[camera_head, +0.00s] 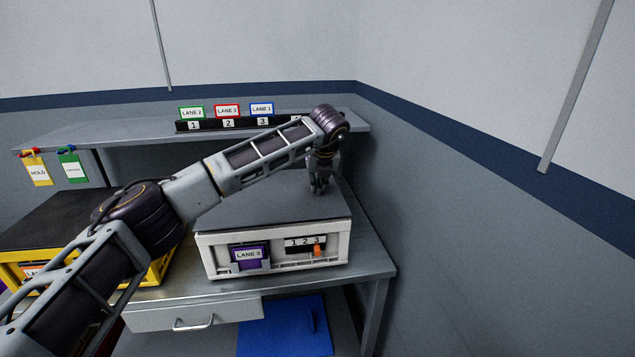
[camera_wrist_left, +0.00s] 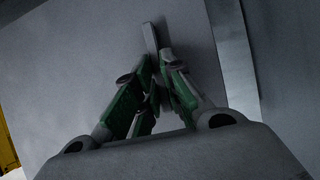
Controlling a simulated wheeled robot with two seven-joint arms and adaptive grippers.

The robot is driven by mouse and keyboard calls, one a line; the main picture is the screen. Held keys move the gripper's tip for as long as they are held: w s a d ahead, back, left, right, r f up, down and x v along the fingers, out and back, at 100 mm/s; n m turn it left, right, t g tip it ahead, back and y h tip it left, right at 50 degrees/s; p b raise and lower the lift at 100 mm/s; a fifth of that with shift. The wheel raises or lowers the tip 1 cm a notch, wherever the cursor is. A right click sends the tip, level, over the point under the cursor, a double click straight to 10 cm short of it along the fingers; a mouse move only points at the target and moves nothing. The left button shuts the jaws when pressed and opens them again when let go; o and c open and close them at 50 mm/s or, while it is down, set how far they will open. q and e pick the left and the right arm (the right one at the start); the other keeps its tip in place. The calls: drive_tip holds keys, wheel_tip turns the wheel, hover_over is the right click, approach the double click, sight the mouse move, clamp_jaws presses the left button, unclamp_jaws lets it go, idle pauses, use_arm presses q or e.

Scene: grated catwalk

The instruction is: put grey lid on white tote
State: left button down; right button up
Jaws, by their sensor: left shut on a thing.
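The white tote (camera_head: 217,262) stands on the metal bench, with a purple LANE 3 card and an orange slider under the numbers 1 2 3 on its front. The grey lid (camera_head: 255,210) covers the top of the tote, its front edge along the front rim. I cannot tell whether it is fully seated at the back. My left gripper (camera_head: 319,186) points down at the lid's right rear part. In the left wrist view my left gripper (camera_wrist_left: 153,85) is shut on a thin upright grip of the grey lid (camera_wrist_left: 85,75). My right gripper is not in view.
A yellow tote (camera_head: 160,270) with a dark top stands left of the white one, partly behind my arm. A shelf (camera_head: 345,122) with lane cards runs behind. The wall is close on the right. A drawer (camera_head: 190,316) and a blue panel (camera_head: 285,330) are below the bench (camera_head: 360,266).

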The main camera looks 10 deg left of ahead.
use_arm(q)
drive_tip(key=shift+b, duration=0.95)
idle(3.7)
drive_tip(key=shift+f+b, duration=0.45)
drive_tip(key=shift+f, duration=0.05)
idle(1.1)
idle(0.3)
drive_tip(key=c, duration=1.1)
unclamp_jaws()
drive_tip(key=shift+o, duration=0.3)
